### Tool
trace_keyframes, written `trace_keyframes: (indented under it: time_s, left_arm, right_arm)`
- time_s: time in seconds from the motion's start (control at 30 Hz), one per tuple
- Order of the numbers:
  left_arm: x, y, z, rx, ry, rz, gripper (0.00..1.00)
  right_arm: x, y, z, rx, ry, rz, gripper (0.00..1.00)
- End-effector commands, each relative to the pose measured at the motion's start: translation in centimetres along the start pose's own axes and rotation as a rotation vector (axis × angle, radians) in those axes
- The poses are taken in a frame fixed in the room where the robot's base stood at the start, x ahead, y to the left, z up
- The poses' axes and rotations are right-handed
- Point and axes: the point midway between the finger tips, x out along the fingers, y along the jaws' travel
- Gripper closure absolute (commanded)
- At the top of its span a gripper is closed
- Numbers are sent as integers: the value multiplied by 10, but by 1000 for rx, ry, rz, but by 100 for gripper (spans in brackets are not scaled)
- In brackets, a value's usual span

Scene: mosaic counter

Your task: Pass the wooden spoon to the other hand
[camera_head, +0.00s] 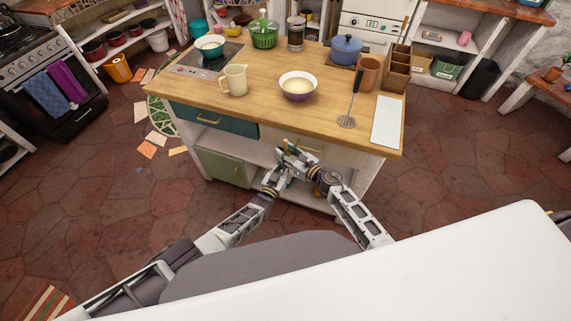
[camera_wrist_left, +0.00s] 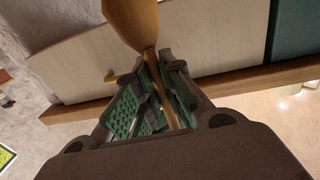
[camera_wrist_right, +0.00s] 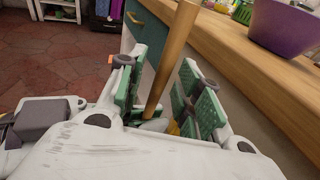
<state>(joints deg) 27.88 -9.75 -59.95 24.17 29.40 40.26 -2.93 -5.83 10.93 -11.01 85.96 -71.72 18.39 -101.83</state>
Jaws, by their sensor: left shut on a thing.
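The wooden spoon shows in the left wrist view with its bowl (camera_wrist_left: 132,20) at the top and its handle running down between the fingers. My left gripper (camera_wrist_left: 163,95) is shut on this handle. In the right wrist view the spoon's handle (camera_wrist_right: 172,55) slants between the fingers of my right gripper (camera_wrist_right: 165,95). Those green-padded fingers stand apart, with visible gaps to the handle, so this gripper is open. In the head view my right gripper (camera_head: 288,153) and left gripper (camera_head: 280,172) meet in front of the counter; the spoon is too small to make out there.
The counter's wooden top (camera_head: 220,108) is just beyond the grippers. On it are a purple bowl (camera_head: 299,96), a cream jug (camera_head: 235,79), a masher (camera_head: 347,121), a white board (camera_head: 386,122) and a blue pot (camera_head: 346,50). Tiled floor (camera_head: 480,150) is clear to the right.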

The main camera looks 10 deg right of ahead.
Motion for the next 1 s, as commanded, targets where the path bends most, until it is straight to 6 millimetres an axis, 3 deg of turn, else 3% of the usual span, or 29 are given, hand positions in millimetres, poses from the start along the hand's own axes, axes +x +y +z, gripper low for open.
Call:
trace_keyframes:
  time_s: [0.27,1.0]
  left_arm:
    - [0,0,0,0,0,0,100]
    - [0,0,0,0,0,0,100]
  right_arm:
    - [-17,0,-1,1,1,0,65]
    - [-87,0,-1,1,1,0,65]
